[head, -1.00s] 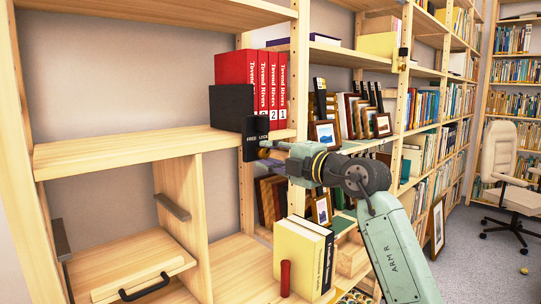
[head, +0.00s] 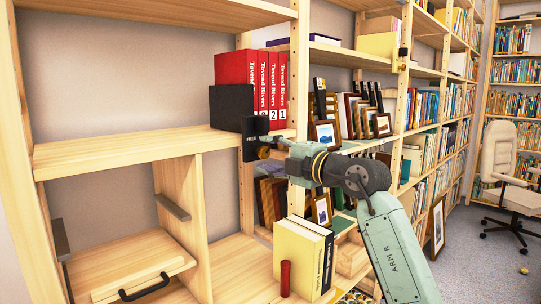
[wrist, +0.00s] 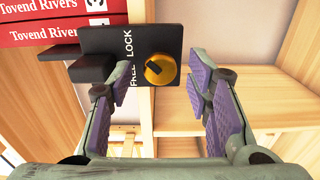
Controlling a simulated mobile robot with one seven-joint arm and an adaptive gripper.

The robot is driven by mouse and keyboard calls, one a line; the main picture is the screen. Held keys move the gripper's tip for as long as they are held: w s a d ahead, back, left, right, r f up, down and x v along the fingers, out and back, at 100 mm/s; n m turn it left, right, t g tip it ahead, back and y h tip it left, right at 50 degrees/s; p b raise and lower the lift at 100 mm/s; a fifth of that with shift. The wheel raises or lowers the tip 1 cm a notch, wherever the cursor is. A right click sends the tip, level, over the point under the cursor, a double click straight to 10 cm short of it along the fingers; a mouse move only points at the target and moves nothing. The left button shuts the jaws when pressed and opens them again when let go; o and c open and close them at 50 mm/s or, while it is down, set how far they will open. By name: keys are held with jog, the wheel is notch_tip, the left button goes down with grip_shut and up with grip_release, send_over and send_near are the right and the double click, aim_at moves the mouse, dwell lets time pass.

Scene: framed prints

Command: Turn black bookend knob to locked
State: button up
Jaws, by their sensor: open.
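The black bookend (head: 250,128) stands at the front edge of the middle shelf, beside red books. In the wrist view its black plate (wrist: 110,42) bears the words FREE and LOCK. A round brass knob (wrist: 161,70) with a dark mark on its face sits on the plate; I cannot tell which word the mark points to. It also shows in the head view (head: 264,152). My gripper (wrist: 160,88) is open, its purple-padded fingers on either side of the knob in the picture. I see no contact with the knob. In the head view my gripper (head: 277,143) partly covers the plate.
Red Tovend Rivers books (head: 267,88) stand behind the bookend. Framed pictures (head: 326,133) stand on the shelf to the right. The shelf to the left (head: 120,146) is bare.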

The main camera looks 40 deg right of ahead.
jog(key=s+d, duration=0.1)
jog(key=s, duration=1.1)
dwell(0.4)
